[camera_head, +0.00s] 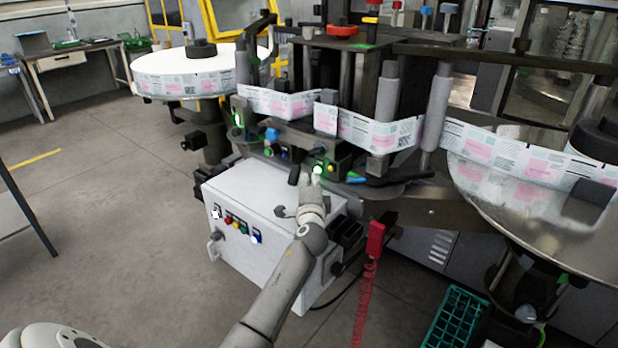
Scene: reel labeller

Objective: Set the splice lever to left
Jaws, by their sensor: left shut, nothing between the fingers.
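The labeller carries a printed label web (375,132) between two reel discs. My left gripper (316,180) is shut and empty, at the front of the machine just above the white control cabinet (268,202). Its tips are close to a lit green button on the machine's small front panel (338,168). A short dark upright handle (294,172) stands just left of the fingertips. A long black bar (398,180) lies to the right. I cannot tell which of these is the splice lever, or whether the gripper touches anything. My right gripper is out of view.
The left reel disc (222,66) and right reel disc (465,182) stick out on both sides. A red coiled cord (366,290) hangs right of my arm. A green crate (455,322) stands low at right. Floor at left is clear.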

